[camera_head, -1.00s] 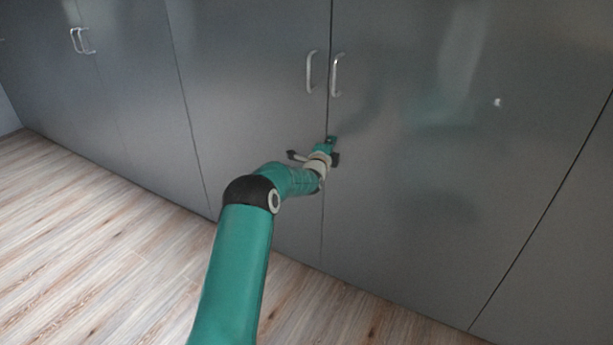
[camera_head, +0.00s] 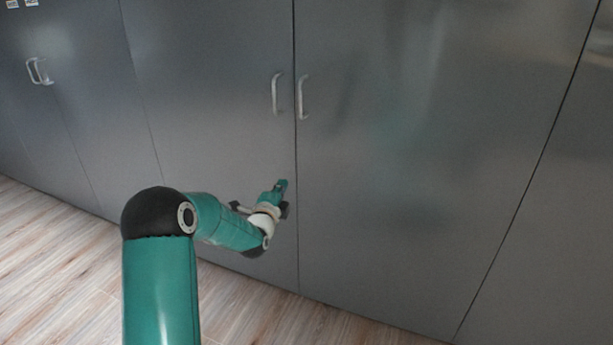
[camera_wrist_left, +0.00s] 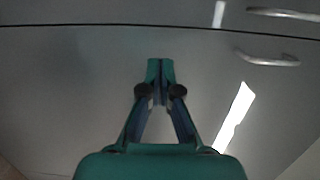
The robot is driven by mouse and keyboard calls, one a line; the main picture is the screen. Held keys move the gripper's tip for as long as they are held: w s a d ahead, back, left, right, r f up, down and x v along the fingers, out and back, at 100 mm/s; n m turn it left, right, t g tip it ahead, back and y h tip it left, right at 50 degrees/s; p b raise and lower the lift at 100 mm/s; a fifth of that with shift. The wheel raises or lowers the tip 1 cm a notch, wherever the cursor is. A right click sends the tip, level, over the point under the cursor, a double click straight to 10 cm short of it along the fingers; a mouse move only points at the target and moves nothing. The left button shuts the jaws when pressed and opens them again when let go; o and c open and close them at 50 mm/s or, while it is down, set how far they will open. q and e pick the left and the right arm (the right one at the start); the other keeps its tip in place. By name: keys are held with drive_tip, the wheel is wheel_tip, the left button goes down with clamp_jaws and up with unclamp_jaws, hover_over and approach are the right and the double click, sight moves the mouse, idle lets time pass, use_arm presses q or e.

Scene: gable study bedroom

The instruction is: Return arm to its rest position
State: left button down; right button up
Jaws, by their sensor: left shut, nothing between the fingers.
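My left arm comes in from the lower left in the head view, teal with a black elbow joint. My left gripper (camera_head: 282,184) is in front of the grey cabinet doors (camera_head: 400,190), below a pair of handles. In the left wrist view the left gripper (camera_wrist_left: 160,64) has its fingertips together with nothing between them. A cabinet door fills the background there. My right gripper is not in view.
A left door handle (camera_head: 276,94) and a right door handle (camera_head: 303,96) flank the seam between two closed doors. Another pair of handles (camera_head: 38,71) is at the far left. The bare wood floor (camera_head: 60,270) is clear at lower left.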

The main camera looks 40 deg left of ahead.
use_arm(q)
drive_tip(key=shift+d, duration=0.15)
drive_tip(key=w+d+f+m+h, duration=0.1)
drive_tip(key=w+d+f+h, duration=0.2)
drive_tip(key=d+f, duration=0.35)
drive_tip(key=w+d+f+m+h, duration=0.1)
drive_tip(key=w+d+f+h, duration=0.15)
drive_tip(key=d, duration=0.65)
drive_tip(key=s+d+f+g+h, duration=0.3)
drive_tip(key=d+f+h, duration=0.1)
drive_tip(key=d+f, duration=1)
drive_tip(key=s+d+f+n+g+h, duration=0.2)
drive_tip(key=s+d+f+n+g, duration=0.2)
drive_tip(key=s+d+f, duration=0.5)
drive_tip(key=s+d+f+n+g+h, duration=0.2)
drive_tip(key=s+d+n+g, duration=0.4)
drive_tip(key=s, duration=0.7)
drive_tip(key=s+d+n+g, duration=0.1)
drive_tip(key=s+d+n, duration=0.1)
drive_tip(key=s+n, duration=0.35)
wheel_tip(320, 180, up, 28)
drive_tip(key=p, duration=2.8)
drive_tip(key=shift+s+d+f, duration=0.15)
drive_tip(key=shift+s, duration=0.2)
